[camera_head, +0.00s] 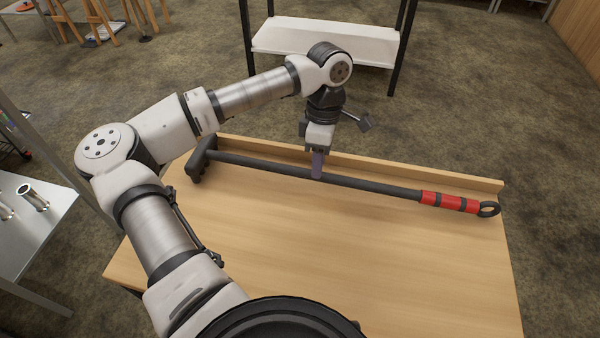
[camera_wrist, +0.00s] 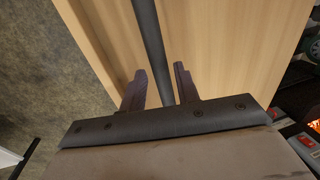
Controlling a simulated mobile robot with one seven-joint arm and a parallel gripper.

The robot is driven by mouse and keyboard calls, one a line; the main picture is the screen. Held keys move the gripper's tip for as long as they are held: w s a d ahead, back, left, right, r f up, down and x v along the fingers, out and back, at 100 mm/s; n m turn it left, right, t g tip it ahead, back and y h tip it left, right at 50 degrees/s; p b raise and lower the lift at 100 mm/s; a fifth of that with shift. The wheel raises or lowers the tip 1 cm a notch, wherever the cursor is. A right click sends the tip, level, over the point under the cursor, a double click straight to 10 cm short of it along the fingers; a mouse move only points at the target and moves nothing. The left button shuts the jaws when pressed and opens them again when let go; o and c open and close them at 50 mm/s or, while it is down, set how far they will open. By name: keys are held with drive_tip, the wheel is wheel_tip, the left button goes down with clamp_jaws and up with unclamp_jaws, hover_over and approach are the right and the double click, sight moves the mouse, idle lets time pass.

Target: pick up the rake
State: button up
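The rake (camera_head: 375,186) lies across the wooden table, with its dark head at the left and its red-banded handle with a ring end at the right. My gripper (camera_head: 317,168) points down over the middle of its dark shaft. In the wrist view my gripper (camera_wrist: 160,85) is open, its two fingers apart. The shaft (camera_wrist: 151,45) passes between them, with a gap on each side. The head view does not clearly show how far down the fingers reach on the shaft.
The wooden table (camera_head: 380,265) has a raised lip (camera_head: 425,172) along its back edge, close behind the rake. The front of the tabletop is clear. A white shelf (camera_head: 325,40) stands behind the table. A grey metal table (camera_head: 30,225) with shiny cylinders stands at the left.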

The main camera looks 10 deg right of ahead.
drive_tip(key=f, duration=0.2)
drive_tip(key=s+f, duration=0.1)
drive_tip(key=f, duration=0.1)
drive_tip(key=shift+f, duration=0.35)
drive_tip(key=shift+w, duration=0.1)
clamp_jaws()
